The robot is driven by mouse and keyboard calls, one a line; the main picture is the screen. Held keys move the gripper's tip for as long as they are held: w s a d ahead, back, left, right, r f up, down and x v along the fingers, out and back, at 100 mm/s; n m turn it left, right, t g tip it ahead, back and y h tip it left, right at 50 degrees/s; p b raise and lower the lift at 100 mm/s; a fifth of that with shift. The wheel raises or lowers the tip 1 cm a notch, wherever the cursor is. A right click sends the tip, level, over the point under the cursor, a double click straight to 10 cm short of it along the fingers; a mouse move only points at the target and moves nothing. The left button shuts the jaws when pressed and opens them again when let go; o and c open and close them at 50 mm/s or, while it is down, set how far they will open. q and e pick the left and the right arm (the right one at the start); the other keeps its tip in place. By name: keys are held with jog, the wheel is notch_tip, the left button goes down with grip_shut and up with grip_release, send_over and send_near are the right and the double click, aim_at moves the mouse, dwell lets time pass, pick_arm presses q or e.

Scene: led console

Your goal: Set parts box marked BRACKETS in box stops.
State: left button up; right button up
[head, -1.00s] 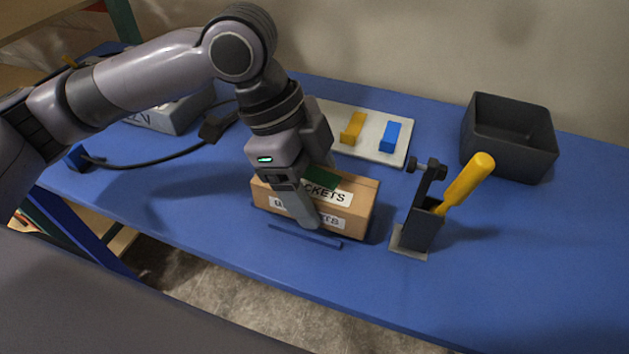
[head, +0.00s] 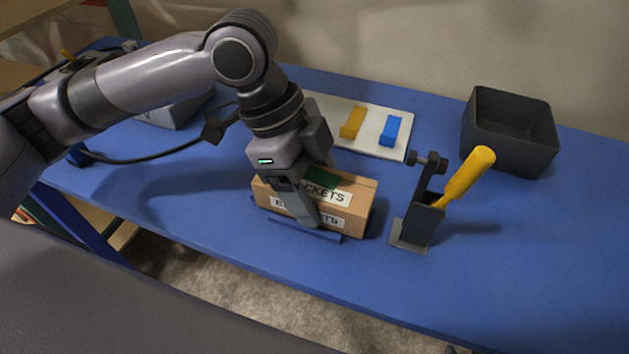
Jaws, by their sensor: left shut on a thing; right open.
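The brown parts box (head: 362,198) carries white labels; the upper one reads "...CKETS", partly covered by my gripper, and a green patch is on top. My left gripper (head: 308,212) is shut on the box from above, one finger down its front face. A low blue strip (head: 325,236), apparently a front box stop, lies along the box's front lower edge. The gap between them is very small; I cannot tell whether they touch or whether the box rests on the table. Any stops behind the box are hidden. My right gripper is not in view.
A dark stand (head: 418,222) with a yellow-handled tool (head: 467,178) stands close right of the box. Behind are a white board (head: 371,151) with yellow and blue blocks and a dark open bin (head: 509,164). A black cable (head: 150,158) lies left. The right of the blue table (head: 540,250) is clear.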

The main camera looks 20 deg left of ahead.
pick_arm(q)
jog(key=o, duration=1.3)
jog(key=p+v, duration=0.1)
jog(key=v, duration=0.5)
jog(key=shift+r, duration=0.2)
jog(key=shift+a+r, duration=0.2)
jog(key=shift+r, duration=0.15)
